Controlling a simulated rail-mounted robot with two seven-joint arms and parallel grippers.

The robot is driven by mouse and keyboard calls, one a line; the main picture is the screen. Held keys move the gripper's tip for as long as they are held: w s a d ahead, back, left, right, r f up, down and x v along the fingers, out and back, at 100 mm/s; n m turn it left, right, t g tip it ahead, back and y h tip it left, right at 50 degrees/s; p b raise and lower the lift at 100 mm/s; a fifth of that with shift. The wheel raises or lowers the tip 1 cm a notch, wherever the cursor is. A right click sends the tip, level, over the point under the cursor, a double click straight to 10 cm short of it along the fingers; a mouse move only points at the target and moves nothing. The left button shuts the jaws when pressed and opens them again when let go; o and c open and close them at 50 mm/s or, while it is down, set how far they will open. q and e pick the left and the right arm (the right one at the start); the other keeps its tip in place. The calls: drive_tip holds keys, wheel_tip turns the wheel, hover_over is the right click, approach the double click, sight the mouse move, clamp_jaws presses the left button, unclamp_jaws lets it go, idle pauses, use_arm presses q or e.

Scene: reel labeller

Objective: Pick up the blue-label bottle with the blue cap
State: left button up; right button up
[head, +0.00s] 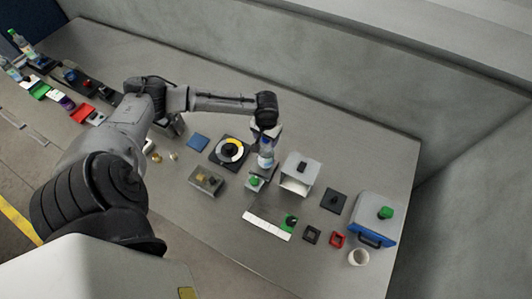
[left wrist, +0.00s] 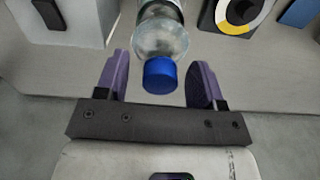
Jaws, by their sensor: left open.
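A clear bottle with a blue cap (left wrist: 160,75) sits between the two spread fingers of my left gripper (left wrist: 158,82) in the left wrist view. The cap points toward the gripper's palm, with a visible gap to the finger on each side. In the head view the bottle (head: 265,159) stands near the middle of the table, right below my left gripper (head: 266,138), which partly hides its top. My left gripper is open. The label is mostly cut off in the wrist view and too small to read in the head view. My right gripper is not in view.
A white box (head: 299,174) stands close to the right of the bottle. A black disc holder with a yellow-white ring (head: 229,150) lies to its left, and a green button (head: 254,181) in front. A blue-fronted box (head: 371,220) is farther right. More bottles (head: 22,43) stand far left.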

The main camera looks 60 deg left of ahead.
use_arm(q)
drive_tip(key=shift+f, duration=0.35)
clamp_jaws()
idle(0.4)
drive_tip(key=shift+r, duration=0.1)
